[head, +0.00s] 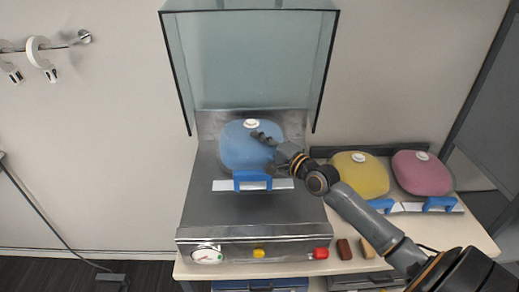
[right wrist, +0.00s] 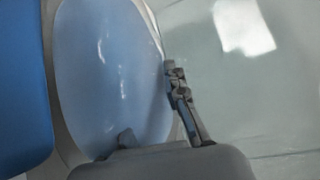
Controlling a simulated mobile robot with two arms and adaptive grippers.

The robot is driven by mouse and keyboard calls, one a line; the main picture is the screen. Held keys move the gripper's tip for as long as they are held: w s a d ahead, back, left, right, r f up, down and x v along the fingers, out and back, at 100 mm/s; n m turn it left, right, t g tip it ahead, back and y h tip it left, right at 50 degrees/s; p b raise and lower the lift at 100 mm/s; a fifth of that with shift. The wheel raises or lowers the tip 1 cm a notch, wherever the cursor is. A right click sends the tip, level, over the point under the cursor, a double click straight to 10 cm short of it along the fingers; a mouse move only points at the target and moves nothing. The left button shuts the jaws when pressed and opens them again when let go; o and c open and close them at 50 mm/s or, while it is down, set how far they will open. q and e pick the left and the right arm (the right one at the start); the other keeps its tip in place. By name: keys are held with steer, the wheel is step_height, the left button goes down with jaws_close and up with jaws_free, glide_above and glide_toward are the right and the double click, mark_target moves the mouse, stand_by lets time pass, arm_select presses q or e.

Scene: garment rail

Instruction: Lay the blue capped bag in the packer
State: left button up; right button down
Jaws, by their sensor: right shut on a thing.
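The blue capped bag (head: 242,150) is over the metal bed of the packer (head: 225,210), below its raised clear lid (head: 250,60). Its white cap (head: 251,123) points to the back and its blue clip (head: 252,181) to the front. My right gripper (head: 266,150) is shut on the bag's right side. In the right wrist view, the bag (right wrist: 105,65) fills the left half, with the gripper's fingers (right wrist: 155,120) at its edge. I cannot tell whether the bag's underside touches the bed. My left gripper is out of view.
A yellow bag (head: 358,176) and a pink bag (head: 422,173) lie on the table (head: 455,240) at right. A brown block (head: 345,249) and a tan block (head: 367,248) are near the packer's front right. A wall rail (head: 60,46) with hooks is at the upper left.

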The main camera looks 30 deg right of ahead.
mark_target(259, 155)
step_height(259, 155, down, 3)
steer(key=shift+r, duration=0.1)
steer(key=shift+w+d+f, duration=0.15)
steer(key=shift+w+f, duration=0.1)
steer(key=shift+f, duration=0.05)
steer(key=shift+s, duration=0.1)
steer(key=shift+f, duration=0.15)
steer(key=c, duration=1.4)
jaws_free()
